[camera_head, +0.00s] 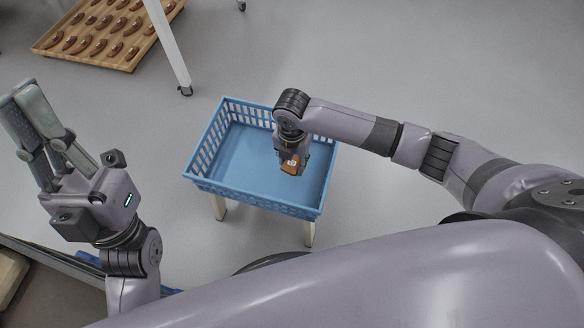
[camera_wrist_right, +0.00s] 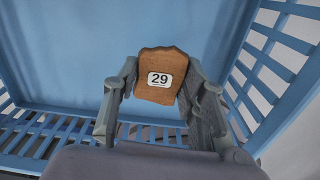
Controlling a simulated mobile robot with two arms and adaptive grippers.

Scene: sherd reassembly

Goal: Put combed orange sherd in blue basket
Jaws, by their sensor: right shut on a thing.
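The orange-brown sherd (camera_wrist_right: 160,88) carries a white label reading 29. It sits between the two fingers of my right gripper (camera_wrist_right: 160,95), which is shut on it. In the head view the sherd (camera_head: 289,168) hangs below the right gripper (camera_head: 291,158), over the inside of the blue basket (camera_head: 235,185). The basket floor (camera_wrist_right: 100,50) shows behind the sherd in the wrist view. I cannot tell the sherd's exact height above it. Combing on the sherd is not clear. My left gripper (camera_head: 22,98) is raised at the left, away from the basket; its finger gap is unclear.
The basket stands on a small stand with pale legs (camera_head: 309,233). Its slatted walls rise around the right gripper. A wooden tray (camera_head: 128,65) with rows of brown pieces is at the top left, near a white post (camera_head: 168,45). Grey floor (camera_head: 420,60) is clear at the upper right.

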